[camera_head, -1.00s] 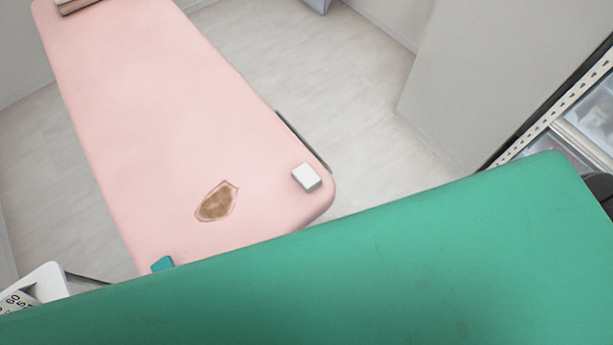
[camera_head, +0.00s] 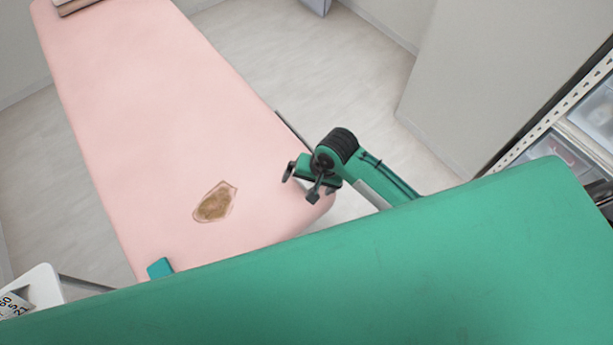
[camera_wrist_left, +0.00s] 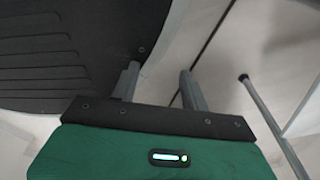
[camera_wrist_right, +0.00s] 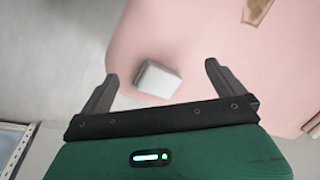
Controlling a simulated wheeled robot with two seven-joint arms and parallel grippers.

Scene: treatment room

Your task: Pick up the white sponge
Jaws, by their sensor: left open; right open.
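The white sponge (camera_wrist_right: 157,80) lies on the pink treatment bed (camera_wrist_right: 190,40) near its rounded corner, seen in the right wrist view. The gap between fingers and sponge cannot be judged exactly. My left gripper (camera_wrist_left: 159,80) is open and empty in the left wrist view, and is out of the head view.
A brown stain-like patch (camera_head: 215,203) lies on the bed left of my right gripper. A small teal item (camera_head: 160,268) is at the bed's near edge. A shelf with clear bins (camera_head: 575,130) stands at the right. A white object (camera_head: 38,290) is at the lower left.

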